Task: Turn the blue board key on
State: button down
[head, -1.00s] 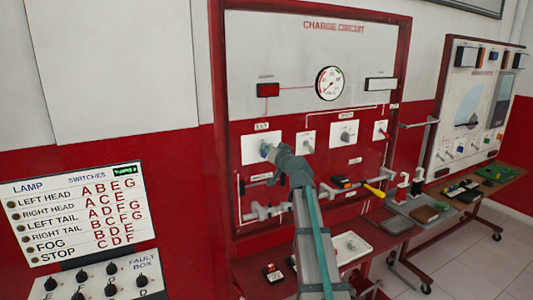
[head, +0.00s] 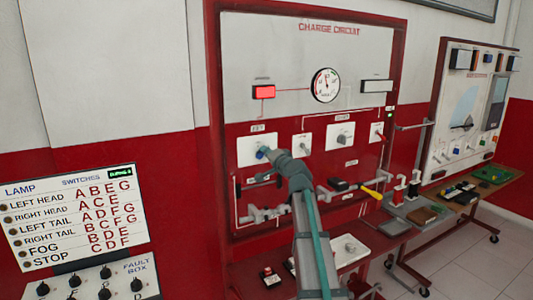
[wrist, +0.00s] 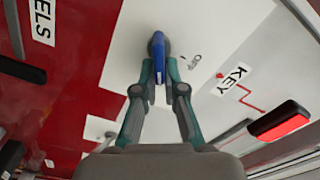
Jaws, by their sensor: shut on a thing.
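The red-framed charge circuit board (head: 300,60) stands in front of me. Its blue key (wrist: 158,48) sits in a round switch on a white plate (head: 249,154), under the KEY label (wrist: 232,80). My gripper (wrist: 159,72) is shut on the key's blue handle, one finger on each side; the fingers hide part of it. In the head view my gripper (head: 268,154) reaches the same plate and nearly covers the key. The board's rectangular lamp (head: 264,92) glows bright red, also in the wrist view (wrist: 284,122).
A round gauge (head: 326,85) is above the switches. More white switch plates (head: 341,136) are to the right. A yellow-handled tool (head: 371,191) sticks out lower right. A lamp fault panel (head: 70,220) stands at left. A second trainer board (head: 465,110) is at right.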

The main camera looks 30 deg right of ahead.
jog(key=shift+s+a+f, duration=0.1)
jog(key=shift+a+f, duration=0.2)
jog(key=shift+f, duration=0.1)
jog(key=c, duration=1.3)
grip_release()
jog(key=shift+o, duration=0.2)
jog(key=shift+a+r, duration=0.1)
jog(key=shift+r, duration=0.1)
jog(key=s, duration=1.1)
jog(key=shift+s+d, duration=0.25)
jog(key=shift+s, duration=0.15)
